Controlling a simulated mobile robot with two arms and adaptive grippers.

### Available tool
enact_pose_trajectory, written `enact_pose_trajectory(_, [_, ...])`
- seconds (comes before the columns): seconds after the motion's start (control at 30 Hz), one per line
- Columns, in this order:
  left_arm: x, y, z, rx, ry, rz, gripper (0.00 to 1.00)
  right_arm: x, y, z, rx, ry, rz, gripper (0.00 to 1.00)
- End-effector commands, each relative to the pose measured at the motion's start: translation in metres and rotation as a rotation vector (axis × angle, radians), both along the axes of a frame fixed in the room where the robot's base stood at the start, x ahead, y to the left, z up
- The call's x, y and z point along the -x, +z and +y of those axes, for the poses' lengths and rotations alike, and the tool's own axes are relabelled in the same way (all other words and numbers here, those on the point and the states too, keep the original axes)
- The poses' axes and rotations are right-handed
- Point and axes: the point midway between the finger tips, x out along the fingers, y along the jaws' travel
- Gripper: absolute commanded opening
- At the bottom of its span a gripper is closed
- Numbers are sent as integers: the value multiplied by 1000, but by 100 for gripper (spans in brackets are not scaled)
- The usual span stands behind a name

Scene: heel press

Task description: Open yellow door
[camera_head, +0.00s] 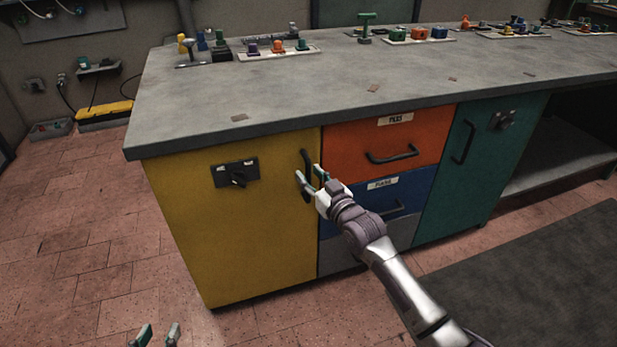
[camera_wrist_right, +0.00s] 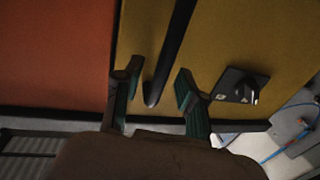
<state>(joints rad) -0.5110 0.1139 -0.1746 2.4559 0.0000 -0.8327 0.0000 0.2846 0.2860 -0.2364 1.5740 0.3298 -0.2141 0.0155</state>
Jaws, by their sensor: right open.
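The yellow door (camera_head: 235,225) is shut at the left end of the workbench. It has a black vertical handle (camera_head: 306,160) near its right edge and a black latch plate with a knob (camera_head: 236,173) at its upper middle. My right gripper (camera_head: 309,182) is open at the handle's lower part. In the right wrist view the handle (camera_wrist_right: 170,50) runs down between the two open fingers (camera_wrist_right: 157,92); contact cannot be told. The latch plate (camera_wrist_right: 240,87) shows right of the fingers there. My left gripper (camera_head: 155,335) shows only its fingertips at the bottom edge, apart and empty.
Right of the door are an orange drawer (camera_head: 405,137), a blue drawer (camera_head: 408,190) and a teal door (camera_head: 480,165). The grey worktop (camera_head: 300,95) overhangs the fronts. The tiled floor (camera_head: 80,220) before and left of the yellow door is clear. A dark mat (camera_head: 540,270) lies right.

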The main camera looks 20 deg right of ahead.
Motion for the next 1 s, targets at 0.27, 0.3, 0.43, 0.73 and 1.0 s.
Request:
enact_pose_trajectory(0.27, [-9,14,-4,21,-6,-89,40,-12,0,3,0,0,0,40])
enact_pose_trajectory(0.3, [-9,14,-4,22,-6,-91,40,-13,0,3,0,0,0,40])
enact_pose_trajectory(0.43, [-9,14,-4,22,-6,-91,40,-12,0,3,0,0,0,40])
enact_pose_trajectory(0.73, [-9,14,-4,21,-6,-89,40,-12,0,3,0,0,0,0])
enact_pose_trajectory(1.0, [-9,14,-4,21,-6,-89,40,-12,0,3,0,0,0,0])
